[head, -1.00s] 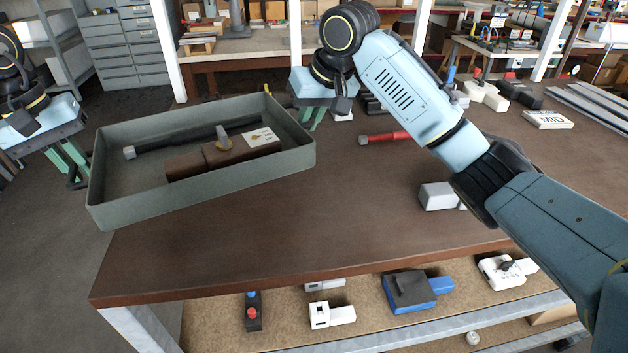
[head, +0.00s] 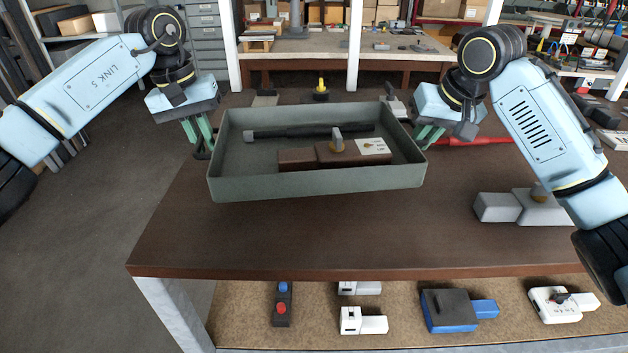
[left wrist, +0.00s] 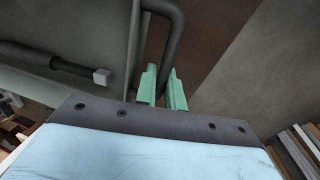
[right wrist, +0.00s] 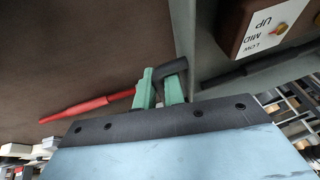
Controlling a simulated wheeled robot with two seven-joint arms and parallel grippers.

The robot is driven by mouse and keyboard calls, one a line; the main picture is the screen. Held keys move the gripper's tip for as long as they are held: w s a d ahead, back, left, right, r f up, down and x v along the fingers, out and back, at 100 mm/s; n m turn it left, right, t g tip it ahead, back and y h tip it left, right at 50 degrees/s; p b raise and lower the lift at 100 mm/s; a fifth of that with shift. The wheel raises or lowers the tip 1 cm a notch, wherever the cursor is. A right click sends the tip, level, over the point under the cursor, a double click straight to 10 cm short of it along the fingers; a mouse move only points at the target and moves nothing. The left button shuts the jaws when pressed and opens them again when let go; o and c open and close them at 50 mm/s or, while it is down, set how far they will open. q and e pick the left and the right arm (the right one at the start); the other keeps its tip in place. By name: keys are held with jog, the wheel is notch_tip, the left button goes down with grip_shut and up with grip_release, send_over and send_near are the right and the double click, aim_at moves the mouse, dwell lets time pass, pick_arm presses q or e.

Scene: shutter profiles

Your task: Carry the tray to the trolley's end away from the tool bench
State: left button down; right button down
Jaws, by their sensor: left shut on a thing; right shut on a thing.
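The grey-green tray (head: 312,188) is level over the left part of the trolley's brown top (head: 300,235). I cannot tell whether its base touches the top. It holds a black bar-shaped tool (head: 310,131) and a brown block with a knob and white label (head: 318,157). My left gripper (head: 200,138) is shut on the handle at the tray's left end; the dark handle (left wrist: 176,40) shows in the left wrist view. My right gripper (head: 428,134) is shut on the handle at the right end; this handle (right wrist: 172,70) shows in the right wrist view.
A red tool (head: 478,141) lies right of my right gripper. A grey-white block (head: 497,207) is on the top at right. Several devices, including a blue one (head: 447,310), are on the lower shelf. A bench (head: 345,45) stands behind. The top's front left is clear.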

pick_arm(q)
jog(key=shift+a+r, duration=0.15)
jog(key=shift+a, duration=0.05)
pick_arm(e)
jog(key=shift+d+r, duration=0.15)
pick_arm(q)
jog(key=shift+f, duration=0.25)
pick_arm(e)
jog(key=shift+f, duration=0.25)
